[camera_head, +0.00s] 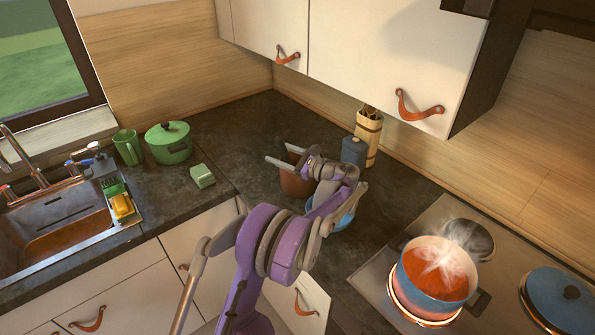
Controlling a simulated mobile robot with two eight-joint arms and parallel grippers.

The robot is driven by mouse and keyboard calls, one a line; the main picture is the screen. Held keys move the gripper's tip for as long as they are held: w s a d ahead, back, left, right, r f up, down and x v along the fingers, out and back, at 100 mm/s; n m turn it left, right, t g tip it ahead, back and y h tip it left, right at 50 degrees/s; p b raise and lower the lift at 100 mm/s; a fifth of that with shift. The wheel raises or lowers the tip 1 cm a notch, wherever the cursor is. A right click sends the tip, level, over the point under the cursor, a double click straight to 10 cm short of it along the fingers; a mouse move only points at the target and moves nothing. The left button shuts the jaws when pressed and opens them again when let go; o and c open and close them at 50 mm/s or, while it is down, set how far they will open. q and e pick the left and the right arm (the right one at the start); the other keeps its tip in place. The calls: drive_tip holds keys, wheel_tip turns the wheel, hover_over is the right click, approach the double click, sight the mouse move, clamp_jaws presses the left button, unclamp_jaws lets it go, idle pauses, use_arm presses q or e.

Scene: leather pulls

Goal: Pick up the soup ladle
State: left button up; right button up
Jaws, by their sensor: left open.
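I cannot make out a soup ladle clearly in the head view. My left gripper (277,152) is open, its two pale fingers pointing left above the back counter. It is over a brown-red pot (296,184), partly hidden by the gripper and arm. I see nothing between the fingers. A blue dish (345,220) shows partly behind my purple arm. A blue pot of red soup (437,270) steams on the hob at right. My right gripper is not in view.
A wooden utensil holder (368,138) and a dark blue canister (353,152) stand near the back corner. A green pot (169,143), green mug (128,147) and pale green block (202,176) are at left by the sink (55,225). White cabinets (385,50) overhang the counter.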

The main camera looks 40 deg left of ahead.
use_arm(q)
drive_tip(key=shift+s, duration=0.15)
drive_tip(key=shift+c, duration=1.3)
clamp_jaws()
